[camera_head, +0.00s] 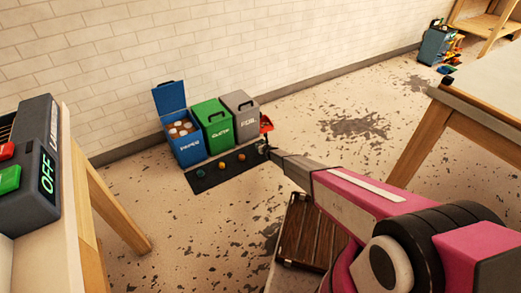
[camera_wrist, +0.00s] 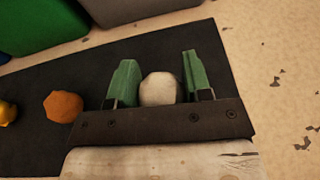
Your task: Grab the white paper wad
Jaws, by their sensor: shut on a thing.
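The white paper wad (camera_wrist: 159,88) is a pale, rounded lump between the two green fingers of my gripper (camera_wrist: 155,80) in the wrist view. My gripper is shut on it, over the right part of the dark mat (camera_wrist: 60,83). In the head view, my gripper (camera_head: 264,148) is small, at the mat's right end (camera_head: 222,172), and the wad cannot be made out there.
An orange wad (camera_wrist: 63,106) and a yellow one (camera_wrist: 7,112) lie left of my gripper. Behind the mat stand an open blue PAPER bin (camera_head: 188,150), a closed green bin (camera_head: 213,125) and a grey FOIL bin (camera_head: 241,116). A wooden crate (camera_head: 305,235) is below my arm.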

